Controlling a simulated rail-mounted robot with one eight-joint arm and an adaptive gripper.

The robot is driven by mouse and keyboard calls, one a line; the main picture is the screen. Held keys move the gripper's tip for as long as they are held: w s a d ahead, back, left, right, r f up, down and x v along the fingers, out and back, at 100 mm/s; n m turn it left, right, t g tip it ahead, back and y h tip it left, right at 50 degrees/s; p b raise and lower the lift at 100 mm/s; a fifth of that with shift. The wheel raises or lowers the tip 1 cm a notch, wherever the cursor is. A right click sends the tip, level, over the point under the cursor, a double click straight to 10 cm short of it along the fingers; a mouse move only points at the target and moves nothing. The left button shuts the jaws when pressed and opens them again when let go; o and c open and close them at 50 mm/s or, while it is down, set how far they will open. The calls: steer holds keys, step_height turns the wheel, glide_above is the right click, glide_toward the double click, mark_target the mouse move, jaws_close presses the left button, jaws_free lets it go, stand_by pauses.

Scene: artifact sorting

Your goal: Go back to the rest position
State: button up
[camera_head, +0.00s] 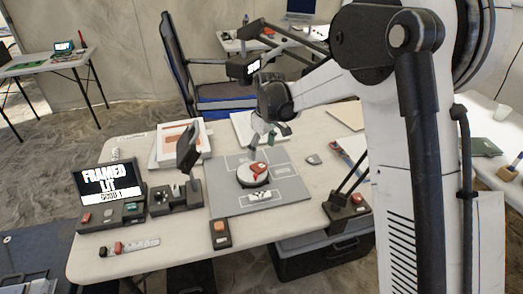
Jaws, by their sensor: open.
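My gripper (268,133) hangs from my arm, which reaches in from the right. It is above the back part of the grey mat (228,203), and its small fingers are apart. I see nothing held between them. A round white-topped stand with a dark rim (253,182) sits on the mat, below and in front of my gripper. A red object (257,168) lies on that stand, apart from the gripper. A small black-and-white scale card (259,196) lies on the mat in front of the stand.
A screen (108,184) reading "FRAMED LIT" stands at the table's left. A dark lamp-like device (187,150) rises left of the mat. Another black device with a red button (350,207) stands right. White trays (167,158) lie behind. A chair (178,62) is beyond the table.

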steer(key=s+d+r+m+t, duration=0.2)
steer(key=s+d+r+m, duration=0.15)
steer(key=s+r, duration=0.4)
steer(key=s+d+r+m+t, duration=0.1)
steer(key=s+d+r+m, duration=0.1)
steer(key=s+d+r, duration=0.45)
steer(key=s+d+m+t, duration=0.1)
steer(key=s+d, duration=0.1)
steer(key=s, duration=0.5)
steer(key=s+d+m+t, duration=0.1)
steer(key=s+d, duration=0.2)
steer(key=s, duration=0.4)
steer(key=s+d+m+t+h, duration=0.1)
steer(key=s+d+m, duration=0.1)
steer(key=s, duration=0.5)
steer(key=shift+s+d, duration=0.3)
steer(key=shift+d, duration=0.45)
